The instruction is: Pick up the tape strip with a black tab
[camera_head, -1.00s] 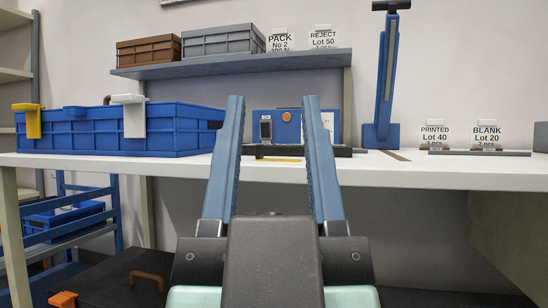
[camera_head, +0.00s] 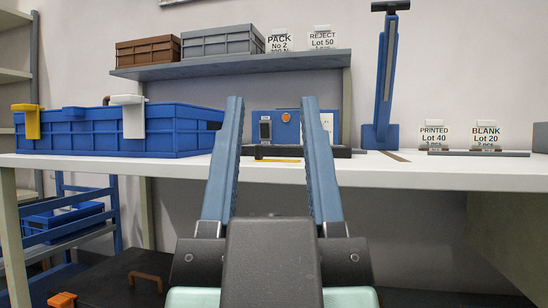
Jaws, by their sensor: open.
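A thin yellow strip (camera_head: 280,160) lies flat on the white bench, seen between my fingers near the front of a blue machine. A small dark piece shows at its left end; it is too small to tell whether this is a black tab. A brown strip (camera_head: 397,156) lies flat on the bench at the foot of the blue lever press, with no tab clearly visible. My gripper (camera_head: 272,98) is open and empty, its two blue fingers pointing forward in front of the bench, apart from both strips.
The blue machine (camera_head: 288,125) has a dark bar at its base. The lever press (camera_head: 381,130) stands right of it. A blue crate (camera_head: 120,130) fills the left bench. Sign holders (camera_head: 434,137) stand at right. A shelf (camera_head: 230,64) hangs above. The front bench strip is clear.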

